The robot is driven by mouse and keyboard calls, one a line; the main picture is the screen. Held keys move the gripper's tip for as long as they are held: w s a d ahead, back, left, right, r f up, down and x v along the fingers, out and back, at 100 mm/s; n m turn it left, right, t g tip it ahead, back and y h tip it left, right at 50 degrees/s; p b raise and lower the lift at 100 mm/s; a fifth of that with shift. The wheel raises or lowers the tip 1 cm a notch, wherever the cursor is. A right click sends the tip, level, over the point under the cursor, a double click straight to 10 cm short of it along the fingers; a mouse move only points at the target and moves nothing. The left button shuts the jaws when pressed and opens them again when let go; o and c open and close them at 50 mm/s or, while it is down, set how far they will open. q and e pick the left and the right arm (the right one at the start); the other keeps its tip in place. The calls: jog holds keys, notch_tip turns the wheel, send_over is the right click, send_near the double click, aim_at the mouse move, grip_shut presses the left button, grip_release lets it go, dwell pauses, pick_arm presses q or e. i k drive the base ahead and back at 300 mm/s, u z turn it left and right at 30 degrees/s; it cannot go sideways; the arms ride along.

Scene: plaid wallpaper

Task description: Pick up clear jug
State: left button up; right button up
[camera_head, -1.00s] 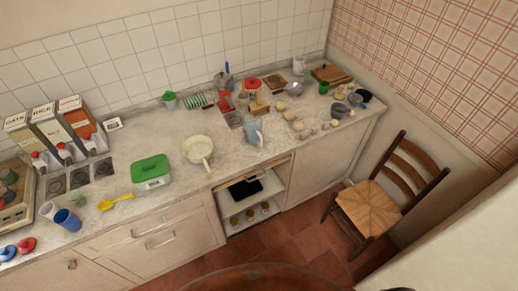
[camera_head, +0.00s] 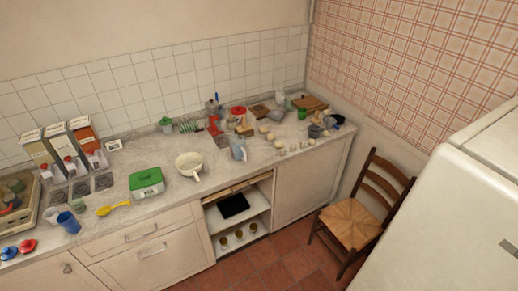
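A clear, bluish jug (camera_head: 238,149) stands upright near the front edge of the counter, right of the white pan. It is small in the view, and its handle is hard to make out. Neither of my grippers is in view.
The white pan (camera_head: 189,166) and a green-lidded box (camera_head: 146,182) stand left of the jug. Several pale round items (camera_head: 271,136) lie to its right, with a red item (camera_head: 214,125) behind. An open shelf (camera_head: 256,203) is below. A wooden chair (camera_head: 353,223) and a white fridge-like block (camera_head: 448,225) stand right.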

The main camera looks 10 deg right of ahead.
aim_at(237, 144)
jog(key=z, duration=0.5)
jog(key=i, duration=0.55)
jog(key=z, duration=0.25)
